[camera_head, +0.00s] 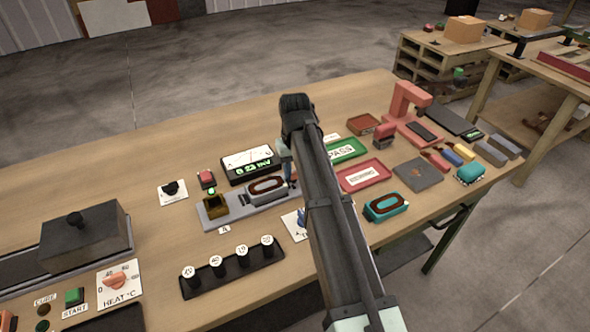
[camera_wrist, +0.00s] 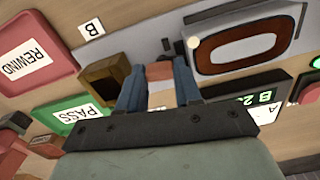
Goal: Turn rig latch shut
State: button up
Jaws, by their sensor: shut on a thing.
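The grey rig (camera_head: 238,208) lies on the workbench, with a grey detector with a dark red ring (camera_head: 267,187) on it. The detector also shows at the upper right of the wrist view (camera_wrist: 278,22). My gripper (camera_head: 288,172) is at the rig's right end, beside the detector. In the wrist view, its two blue fingers (camera_wrist: 158,75) are closed on a small reddish-brown piece, which appears to be the latch handle (camera_wrist: 159,71). The latch's pivot and its exact angle are mostly hidden by the fingers and the arm.
A brown block (camera_wrist: 103,80) stands close beside the fingers. A lit display (camera_head: 250,163) is behind the rig. A dark rack with several round pegs (camera_head: 231,265) is in front. My arm hides the bench to the right, before the green PASS tray (camera_head: 347,150) and red tray (camera_head: 363,175).

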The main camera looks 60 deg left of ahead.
jog(key=shift+n, duration=0.9)
jog(key=o, duration=1)
jog(key=shift+o, duration=0.2)
